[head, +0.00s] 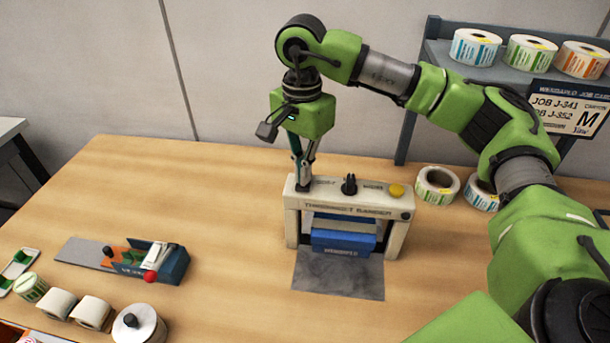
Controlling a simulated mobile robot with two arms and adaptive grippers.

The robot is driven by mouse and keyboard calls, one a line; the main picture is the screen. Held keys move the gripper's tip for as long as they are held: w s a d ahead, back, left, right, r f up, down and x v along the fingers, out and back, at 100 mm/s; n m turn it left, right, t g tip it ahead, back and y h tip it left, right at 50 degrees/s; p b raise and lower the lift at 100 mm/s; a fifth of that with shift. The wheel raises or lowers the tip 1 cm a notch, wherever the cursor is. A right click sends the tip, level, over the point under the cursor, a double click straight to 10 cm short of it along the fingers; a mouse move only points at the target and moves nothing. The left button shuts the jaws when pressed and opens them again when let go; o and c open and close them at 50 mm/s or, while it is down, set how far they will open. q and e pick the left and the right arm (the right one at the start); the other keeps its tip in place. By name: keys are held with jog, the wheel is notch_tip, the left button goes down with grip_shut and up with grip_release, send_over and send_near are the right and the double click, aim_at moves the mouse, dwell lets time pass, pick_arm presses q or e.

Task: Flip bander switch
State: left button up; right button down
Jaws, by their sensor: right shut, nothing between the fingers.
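The bander (344,211) is a cream, arch-shaped machine standing on the wooden table, with a blue block under its arch. On its top face are a black knob (349,185) in the middle and a yellow button (396,190) at the right. My right gripper (303,184) points down at the left end of the bander's top, its fingers together and empty. The fingertips cover the spot where they meet the top, so the switch there is hidden and I cannot tell whether they touch it. My left gripper is out of view.
A grey mat (338,279) lies in front of the bander. A blue device with a red knob (150,276) sits at the left, near several small rolls. Label rolls (437,186) lie right of the bander, below a shelf (436,54) with more rolls. The back left table is clear.

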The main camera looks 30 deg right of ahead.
jog(key=shift+r+p, duration=1.7)
jog(key=shift+r, duration=1.5)
jog(key=shift+f, duration=0.1)
